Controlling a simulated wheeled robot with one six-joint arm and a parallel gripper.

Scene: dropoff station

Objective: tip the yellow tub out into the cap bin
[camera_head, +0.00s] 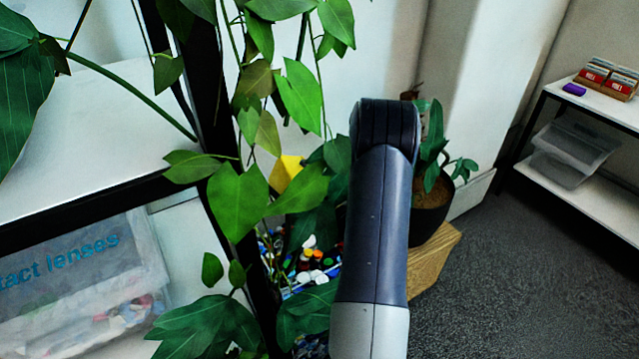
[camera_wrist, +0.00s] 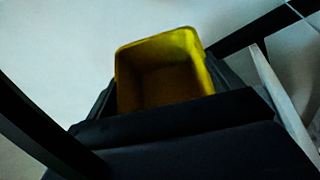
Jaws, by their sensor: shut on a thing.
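The yellow tub (camera_head: 285,173) shows as a small patch among leaves in the head view, above the bin of coloured caps. In the wrist view the yellow tub (camera_wrist: 160,85) is between the dark jaws of my gripper (camera_wrist: 165,92), its open mouth facing the camera. I see no contents in the shaded inside, but its lower part is hidden. The cap bin (camera_head: 292,291) holds many coloured caps and is partly covered by leaves and my arm. My gripper itself is hidden in the head view.
Leafy vines hang around a black frame post (camera_head: 205,100). A clear contact lenses bin (camera_head: 85,285) is at lower left. A potted plant (camera_head: 430,205) stands on a wooden block (camera_head: 432,262). A white shelf (camera_head: 600,105) is at right; dark floor lies open before it.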

